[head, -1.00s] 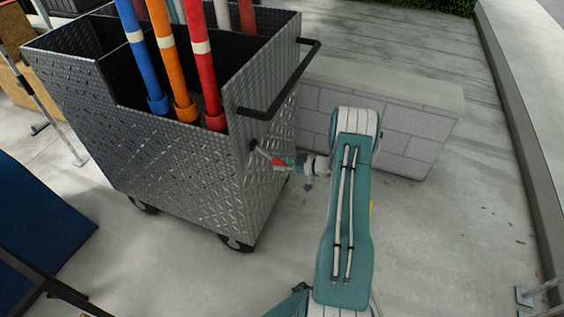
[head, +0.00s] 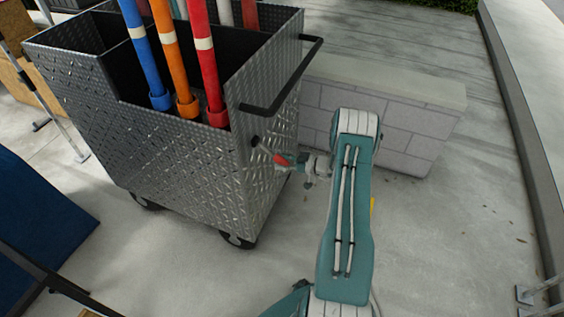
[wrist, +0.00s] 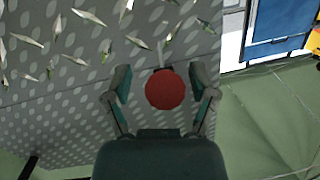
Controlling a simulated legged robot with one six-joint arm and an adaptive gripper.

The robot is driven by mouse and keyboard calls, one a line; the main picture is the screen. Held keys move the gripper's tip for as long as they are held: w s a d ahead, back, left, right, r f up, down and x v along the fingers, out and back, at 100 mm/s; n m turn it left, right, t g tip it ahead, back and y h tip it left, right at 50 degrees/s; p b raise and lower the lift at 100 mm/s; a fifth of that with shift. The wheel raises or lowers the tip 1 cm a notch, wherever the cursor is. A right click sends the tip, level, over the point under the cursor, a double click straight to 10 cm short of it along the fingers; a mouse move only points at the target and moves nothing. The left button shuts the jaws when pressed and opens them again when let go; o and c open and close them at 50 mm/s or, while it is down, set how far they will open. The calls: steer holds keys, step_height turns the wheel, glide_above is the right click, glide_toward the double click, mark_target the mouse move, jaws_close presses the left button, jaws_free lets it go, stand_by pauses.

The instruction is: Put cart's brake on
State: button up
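The cart (head: 165,150) is a tall grey diamond-plate box on dark wheels, with a black push handle (head: 262,110) at its right end. A red round knob (wrist: 165,90), which I take to be the end of the brake lever, shows in the wrist view with a dark collar and short grey stem behind it. Red also shows at the cart's right end in the head view (head: 281,160). My gripper (wrist: 161,80) is open, its two fingers on either side of the knob with a visible gap at each. In the head view my gripper (head: 299,162) is small and partly unclear.
Blue, orange and red poles (head: 205,65) stand in the cart. A low grey block wall (head: 395,135) stands behind my arm. A blue panel (head: 40,215) lies at the left. The paved floor (head: 440,240) at the right is clear.

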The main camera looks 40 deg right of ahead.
steer(key=shift+s, duration=0.1)
steer(key=v, duration=1.2)
steer(key=shift+d, duration=0.15)
